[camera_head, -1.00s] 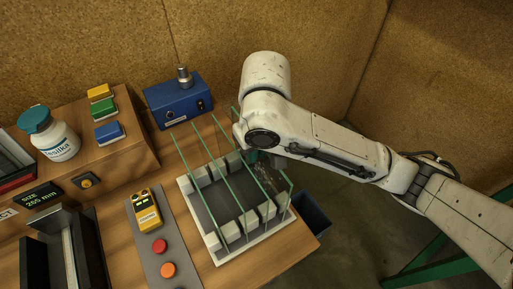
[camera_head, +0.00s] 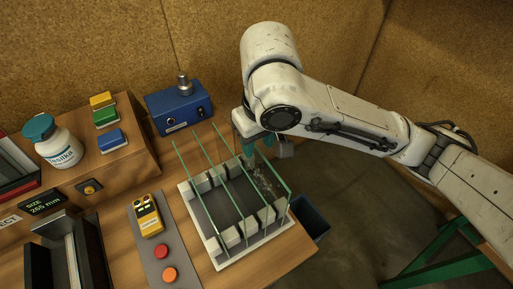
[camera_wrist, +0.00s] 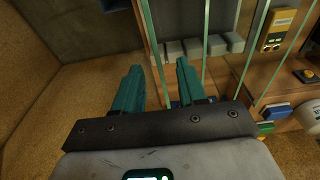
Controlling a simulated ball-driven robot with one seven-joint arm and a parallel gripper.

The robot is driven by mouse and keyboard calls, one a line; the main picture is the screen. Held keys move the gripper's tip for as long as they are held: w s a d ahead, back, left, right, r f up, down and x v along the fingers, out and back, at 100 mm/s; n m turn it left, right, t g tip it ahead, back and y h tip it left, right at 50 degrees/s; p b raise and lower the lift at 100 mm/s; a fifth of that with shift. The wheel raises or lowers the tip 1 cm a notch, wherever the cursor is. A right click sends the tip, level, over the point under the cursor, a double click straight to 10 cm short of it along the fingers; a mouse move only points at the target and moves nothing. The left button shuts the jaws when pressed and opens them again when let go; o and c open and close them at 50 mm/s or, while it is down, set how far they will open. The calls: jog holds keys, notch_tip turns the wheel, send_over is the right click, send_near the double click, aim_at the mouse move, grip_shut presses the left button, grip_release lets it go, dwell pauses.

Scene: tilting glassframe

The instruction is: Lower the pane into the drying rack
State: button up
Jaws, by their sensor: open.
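The drying rack (camera_head: 270,238) is a pale tray with slotted grey blocks on the bench. Several glass panes with green edges stand in it, tilted in the picture. The rightmost pane (camera_head: 266,182) has whitish marks on its face and stands in the rack's right side. My gripper (camera_wrist: 158,68) is open, with teal fingers, above the rack's far right end in the head view (camera_head: 260,143). In the wrist view a green pane edge (camera_wrist: 153,45) runs between the fingers, with a gap on each side. Whether the fingertips still straddle it in depth, I cannot tell.
A blue box with a knob (camera_head: 180,108) stands behind the rack. A yellow handheld device (camera_head: 148,215) and red and orange buttons lie left. A wooden block with coloured pads and a white bottle (camera_head: 62,150) is further left. A dark bin (camera_head: 310,217) sits off the right edge.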

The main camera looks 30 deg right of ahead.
jog(key=shift+s+r, duration=0.15)
jog(key=shift+r, duration=0.85)
jog(key=shift+s+r, duration=0.1)
jog(key=shift+r, duration=0.85)
jog(key=shift+s+f, duration=0.1)
